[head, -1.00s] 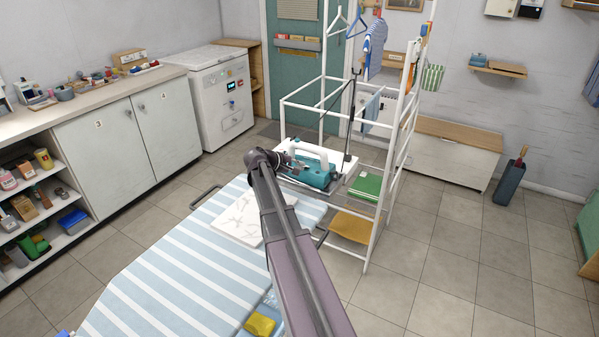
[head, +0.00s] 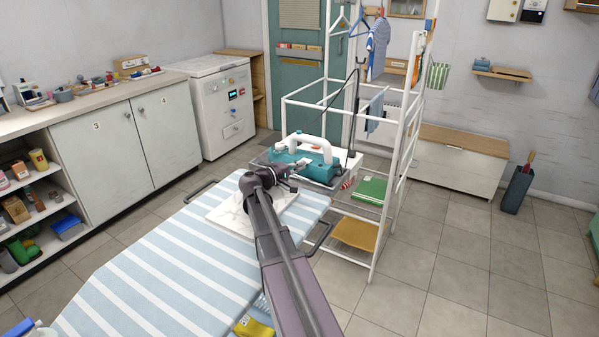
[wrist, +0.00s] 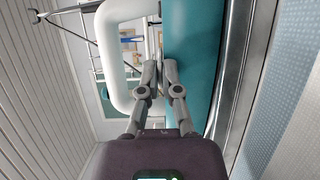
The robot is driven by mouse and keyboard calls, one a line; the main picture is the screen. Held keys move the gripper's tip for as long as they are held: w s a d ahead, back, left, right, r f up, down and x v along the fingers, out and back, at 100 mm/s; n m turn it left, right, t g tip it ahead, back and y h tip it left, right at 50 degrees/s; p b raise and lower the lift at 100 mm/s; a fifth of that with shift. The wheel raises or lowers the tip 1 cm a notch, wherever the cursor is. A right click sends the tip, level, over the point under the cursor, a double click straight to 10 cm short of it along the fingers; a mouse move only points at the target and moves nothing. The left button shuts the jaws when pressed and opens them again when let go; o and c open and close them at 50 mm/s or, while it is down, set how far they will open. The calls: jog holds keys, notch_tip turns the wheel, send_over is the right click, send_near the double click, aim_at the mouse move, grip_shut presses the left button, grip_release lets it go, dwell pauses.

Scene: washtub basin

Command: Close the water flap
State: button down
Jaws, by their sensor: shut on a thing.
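The steam iron has a teal body (head: 318,172) and a white looped handle (head: 304,139).
The striped ironing board (head: 165,270) lies under my arm, with a white patterned cloth (head: 235,215) on it. A white drying rack (head: 395,180) stands right beside the iron, close to my gripper. Open tiled floor (head: 470,260) lies to the right.

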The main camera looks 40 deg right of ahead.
dwell(0.4)
jog(key=c, duration=1.1)
grip_release()
jog(key=shift+a+f, duration=0.1)
jog(key=shift+a, duration=5.9)
